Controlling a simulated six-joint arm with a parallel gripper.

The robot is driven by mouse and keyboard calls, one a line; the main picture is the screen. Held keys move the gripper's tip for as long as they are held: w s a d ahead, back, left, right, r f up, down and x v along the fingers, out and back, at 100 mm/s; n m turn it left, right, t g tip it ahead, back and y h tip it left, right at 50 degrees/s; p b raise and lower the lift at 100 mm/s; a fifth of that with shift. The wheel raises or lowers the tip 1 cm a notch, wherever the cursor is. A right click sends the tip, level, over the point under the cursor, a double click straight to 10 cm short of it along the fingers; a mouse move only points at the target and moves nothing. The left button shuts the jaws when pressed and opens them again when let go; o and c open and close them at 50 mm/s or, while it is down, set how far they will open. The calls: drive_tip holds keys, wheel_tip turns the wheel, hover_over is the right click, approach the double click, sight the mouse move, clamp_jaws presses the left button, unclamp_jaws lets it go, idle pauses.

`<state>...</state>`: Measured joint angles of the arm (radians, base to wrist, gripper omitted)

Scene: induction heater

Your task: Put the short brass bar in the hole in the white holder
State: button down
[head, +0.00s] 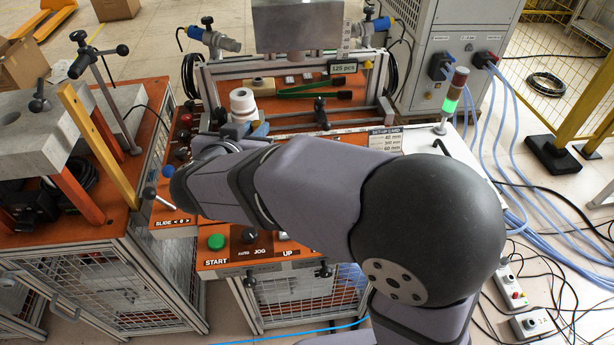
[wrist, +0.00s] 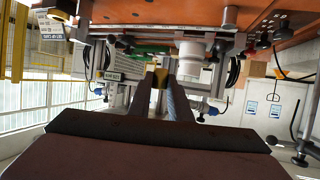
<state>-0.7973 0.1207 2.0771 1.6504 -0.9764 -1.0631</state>
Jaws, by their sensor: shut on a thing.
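In the wrist view, whose picture is turned upside down, the two fingers of my gripper (wrist: 161,84) reach forward. They are shut on the short brass bar (wrist: 160,75), a small yellow piece between the fingertips. The white holder (wrist: 191,62) is a stepped white cylinder just right of the fingertips in that view, and the bar looks apart from it. In the head view the white holder (head: 242,103) stands upright on the orange bench behind my forearm. My gripper and the bar are mostly hidden there by my arm. The inside of the hole is not clear.
A metal frame with a grey block (head: 297,26) stands behind the holder. A green-handled tool (head: 310,91) lies to its right. A signal tower (head: 452,97) stands at the bench's right. The front panel carries a green START button (head: 216,242). A grey fixture (head: 38,125) is at left.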

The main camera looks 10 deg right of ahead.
drive_tip(key=shift+n+y, duration=0.5)
drive_tip(key=shift+y, duration=0.1)
drive_tip(key=shift+s+a+f+b, duration=0.1)
drive_tip(key=shift+a+f+b, duration=0.25)
drive_tip(key=shift+f, duration=1.6)
drive_tip(key=shift+s+a+f+b, duration=0.1)
drive_tip(key=shift+f+b, duration=0.35)
drive_tip(key=shift+f, duration=1.5)
drive_tip(key=shift+a+f+b, duration=0.25)
drive_tip(key=shift+f+b, duration=0.15)
drive_tip(key=shift+f, duration=1.55)
drive_tip(key=shift+f, duration=0.15)
drive_tip(key=c, duration=1.6)
unclamp_jaws()
